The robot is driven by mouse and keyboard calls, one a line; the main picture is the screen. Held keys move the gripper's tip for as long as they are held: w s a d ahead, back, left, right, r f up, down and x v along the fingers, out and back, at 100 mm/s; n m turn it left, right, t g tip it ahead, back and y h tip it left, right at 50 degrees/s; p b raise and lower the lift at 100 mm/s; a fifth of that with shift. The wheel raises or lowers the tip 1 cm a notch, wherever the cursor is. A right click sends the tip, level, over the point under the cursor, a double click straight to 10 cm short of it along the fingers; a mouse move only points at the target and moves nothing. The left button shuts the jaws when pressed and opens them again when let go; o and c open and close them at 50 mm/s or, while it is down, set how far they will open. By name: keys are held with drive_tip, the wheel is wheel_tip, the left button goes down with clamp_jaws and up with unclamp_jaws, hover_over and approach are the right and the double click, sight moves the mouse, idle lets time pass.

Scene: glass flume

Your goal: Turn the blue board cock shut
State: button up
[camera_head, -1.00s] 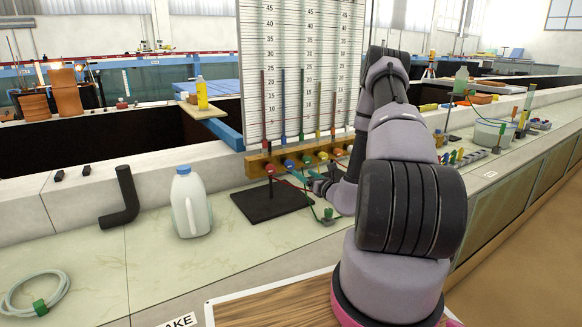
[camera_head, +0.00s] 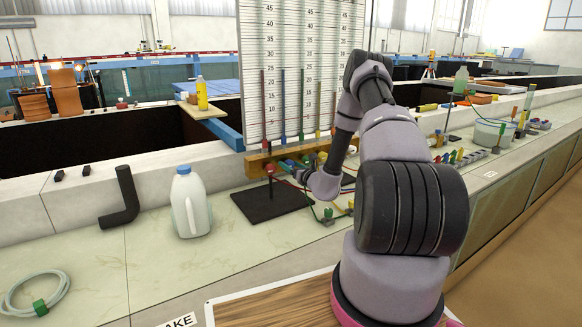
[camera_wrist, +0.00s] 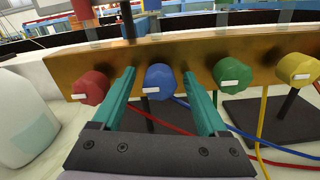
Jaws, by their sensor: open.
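The blue board cock (camera_wrist: 160,82) is a round blue knob with a white bar mark on the brass-coloured manifold (camera_wrist: 205,52). In the wrist view it sits between the tips of my gripper (camera_wrist: 157,85). The two teal fingers are open, one on each side of the knob, and do not visibly close on it. The white mark lies roughly level. In the head view my gripper (camera_head: 288,164) reaches the manifold (camera_head: 258,163) from the right and largely covers the blue cock.
A red cock (camera_wrist: 91,88) is just left of the fingers; a green cock (camera_wrist: 227,75) is just right, with a yellow cock (camera_wrist: 297,69) farther right. A milk jug (camera_head: 190,205) and black elbow pipe (camera_head: 122,200) stand left. Coloured tubes (camera_wrist: 255,135) hang below the manifold.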

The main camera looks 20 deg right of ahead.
clamp_jaws()
drive_tip(key=shift+m, duration=0.4)
drive_tip(key=m, duration=0.3)
drive_tip(key=shift+m, duration=0.4)
drive_tip(key=m, duration=0.4)
drive_tip(key=shift+d+f+m, duration=0.1)
drive_tip(key=shift+m, duration=0.2)
drive_tip(key=m, duration=0.8)
drive_tip(key=shift+f+m, duration=0.1)
drive_tip(key=shift+m, duration=0.2)
